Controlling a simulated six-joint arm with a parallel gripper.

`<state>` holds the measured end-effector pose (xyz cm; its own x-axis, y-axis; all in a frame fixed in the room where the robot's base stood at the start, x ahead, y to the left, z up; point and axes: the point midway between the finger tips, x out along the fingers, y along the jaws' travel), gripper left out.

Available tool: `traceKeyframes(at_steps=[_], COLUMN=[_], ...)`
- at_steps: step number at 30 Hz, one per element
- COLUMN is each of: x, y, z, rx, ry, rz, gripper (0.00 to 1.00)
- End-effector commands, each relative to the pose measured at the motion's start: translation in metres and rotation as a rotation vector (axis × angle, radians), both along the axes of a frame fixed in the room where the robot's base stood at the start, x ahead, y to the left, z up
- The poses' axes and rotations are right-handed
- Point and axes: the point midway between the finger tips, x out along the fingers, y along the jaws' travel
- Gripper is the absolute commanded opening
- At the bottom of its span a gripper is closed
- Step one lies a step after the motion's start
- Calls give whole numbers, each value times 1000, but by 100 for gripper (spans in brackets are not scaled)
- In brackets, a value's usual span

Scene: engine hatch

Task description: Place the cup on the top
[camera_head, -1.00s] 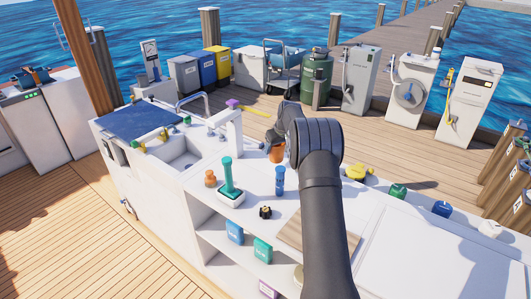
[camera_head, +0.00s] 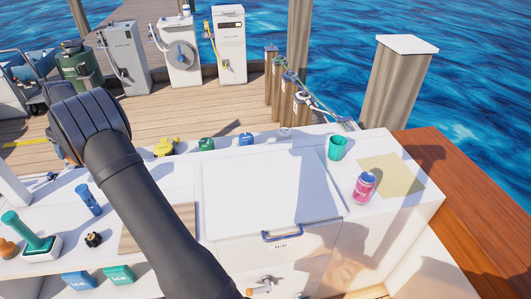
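A green cup (camera_head: 337,148) stands upright on the white counter, right of the hatch lid and at the back left of a tan square mat (camera_head: 396,173). The flat white top (camera_head: 250,195) is a large closed lid with a blue handle (camera_head: 282,236) at its front edge. My arm crosses the left of the view, its black wrist far to the left of the cup. My gripper's fingers cannot be made out past the wrist, so whether they are open or shut does not show.
A pink and blue can (camera_head: 364,187) stands in front of the cup, at the mat's left edge. A brown board (camera_head: 150,228), a blue bottle (camera_head: 88,199) and a green-handled tool (camera_head: 30,232) are at left. Coloured caps line the counter's back edge. The white lid is clear.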

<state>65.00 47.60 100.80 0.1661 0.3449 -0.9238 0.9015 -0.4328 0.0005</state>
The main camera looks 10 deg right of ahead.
Motion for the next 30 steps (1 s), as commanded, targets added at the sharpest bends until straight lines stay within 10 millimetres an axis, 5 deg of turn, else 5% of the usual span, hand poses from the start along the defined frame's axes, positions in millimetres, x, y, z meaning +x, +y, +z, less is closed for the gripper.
traceKeyframes(at_steps=[8,14,22,30], x=[33,66,105,115], y=[-57,-130,-272,-420], z=[-1,0,1,1], rx=[-1,0,0,1], ry=[1,1,0,1], rz=[-90,-200,-405,-616], gripper=[40,40,40,40])
